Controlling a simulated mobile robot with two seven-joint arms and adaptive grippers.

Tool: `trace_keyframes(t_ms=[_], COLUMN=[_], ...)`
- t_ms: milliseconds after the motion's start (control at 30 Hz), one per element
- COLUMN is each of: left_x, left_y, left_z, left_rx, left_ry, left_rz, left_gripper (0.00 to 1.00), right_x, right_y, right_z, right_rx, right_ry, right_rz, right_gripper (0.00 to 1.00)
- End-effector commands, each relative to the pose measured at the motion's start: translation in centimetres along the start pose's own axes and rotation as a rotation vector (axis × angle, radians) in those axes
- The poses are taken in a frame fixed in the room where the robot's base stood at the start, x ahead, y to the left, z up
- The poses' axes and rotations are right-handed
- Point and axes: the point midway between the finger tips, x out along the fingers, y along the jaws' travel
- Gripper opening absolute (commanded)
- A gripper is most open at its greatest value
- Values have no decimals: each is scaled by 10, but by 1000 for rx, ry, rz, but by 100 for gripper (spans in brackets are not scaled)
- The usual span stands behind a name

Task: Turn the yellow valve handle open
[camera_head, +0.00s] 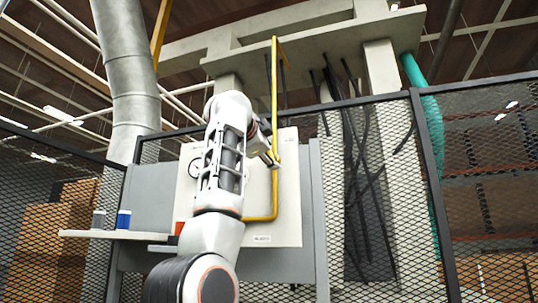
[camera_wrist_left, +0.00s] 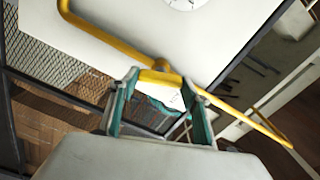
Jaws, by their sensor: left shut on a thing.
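The yellow valve handle (camera_wrist_left: 160,77) shows in the left wrist view as a short yellow bar between the teal fingers of my left gripper (camera_wrist_left: 161,84). The gripper is shut on it. A yellow pipe (camera_wrist_left: 110,42) passes just beyond the handle, bending at upper left and running on to the lower right. In the head view the pipe (camera_head: 274,90) runs down in front of a white panel (camera_head: 289,200) and bends left near the bottom. My left gripper (camera_head: 270,157) is beside the pipe, and my forearm hides part of the panel. The handle is hard to make out there. My right gripper is not in view.
A small shelf (camera_head: 75,234) at the left holds a blue can (camera_head: 123,219) and a grey can (camera_head: 99,219). Black mesh fencing (camera_head: 375,200) stands around the panel. A white dial (camera_wrist_left: 184,3) shows at the top of the left wrist view.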

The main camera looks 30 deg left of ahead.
Motion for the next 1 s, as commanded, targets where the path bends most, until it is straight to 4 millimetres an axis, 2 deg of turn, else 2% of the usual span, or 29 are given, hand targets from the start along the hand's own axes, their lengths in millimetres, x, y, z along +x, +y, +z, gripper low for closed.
trace_keyframes(t_ms=[433, 1000], left_x=[0, 0], left_y=[0, 1], left_z=[0, 0], left_rx=[284, 353], left_ry=[1, 1], left_rz=[-2, -1], left_gripper=[26, 26], right_x=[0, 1], right_y=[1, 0], right_z=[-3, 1], right_rx=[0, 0], right_ry=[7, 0], right_rz=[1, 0], right_gripper=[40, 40])
